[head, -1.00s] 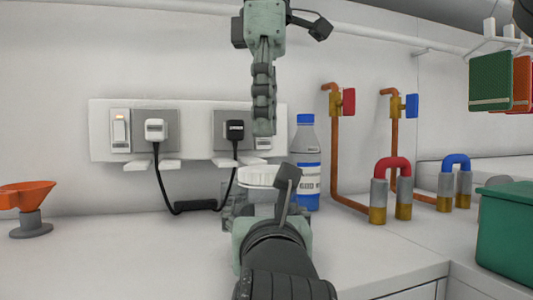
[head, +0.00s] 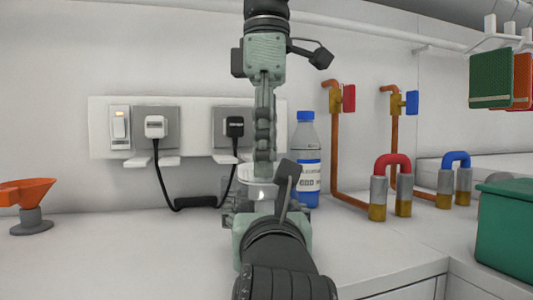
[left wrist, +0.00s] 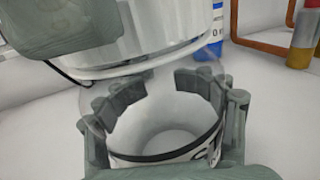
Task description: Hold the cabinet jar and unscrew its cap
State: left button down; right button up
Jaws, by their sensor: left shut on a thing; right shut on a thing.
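The jar (left wrist: 168,125) is clear with a dark-edged label, and it stands between the fingers of my left gripper (head: 258,204), which is shut on it. Its wide white cap (left wrist: 150,48) fills the top of the left wrist view; in the head view it shows partly (head: 246,173). My right gripper (head: 264,170) comes straight down from above and is shut on the cap. Part of it also shows at the upper left of the left wrist view. My left gripper and the right fingers hide much of the jar in the head view. I cannot tell whether the cap has turned.
A bottle with a blue cap (head: 307,165) stands close to the right of the jar. Sockets with a black cable (head: 170,205) are behind it. An orange funnel (head: 25,192) is at left; pipes, a red U-shaped piece (head: 391,165) and a green bin (head: 508,230) are at right.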

jog(key=shift+c, duration=1.4)
jog(key=n, duration=0.5)
jog(key=shift+f, duration=0.1)
jog(key=n, duration=1.3)
jog(key=shift+n, duration=0.4)
jog(key=n, duration=1.4)
jog(key=shift+n, duration=0.3)
jog(key=n, duration=0.7)
jog(key=shift+r, duration=0.2)
jog(key=n, duration=0.7)
jog(key=shift+n, duration=0.4)
jog(key=n, duration=0.5)
jog(key=shift+n, duration=0.4)
jog(key=shift+r, duration=0.15)
jog(key=shift+r, duration=0.95)
